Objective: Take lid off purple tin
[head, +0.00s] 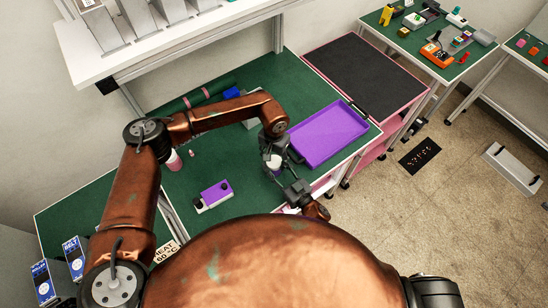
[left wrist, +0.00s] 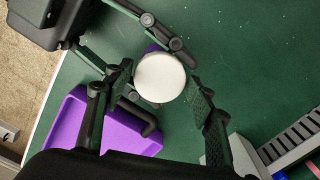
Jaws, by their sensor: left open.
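The purple tin (left wrist: 152,48) stands near the bench's front edge, mostly hidden under its round white lid (left wrist: 159,77). The lid also shows in the head view (head: 273,161). My left gripper (left wrist: 160,86) is open above the tin, one finger on each side of the lid. In the wrist view the left finger looks very close to the lid, and the right finger stands a little apart. My right gripper (head: 293,190) reaches in from the front right at a lower level, its fingers on either side of the tin. Whether they touch it is hidden.
A purple tray (head: 328,136) lies right of the tin. A purple-and-white box (head: 214,195) and a white-and-pink bottle (head: 174,161) stand to the left on the green bench (head: 240,206). A white shelf (head: 180,50) overhangs the back.

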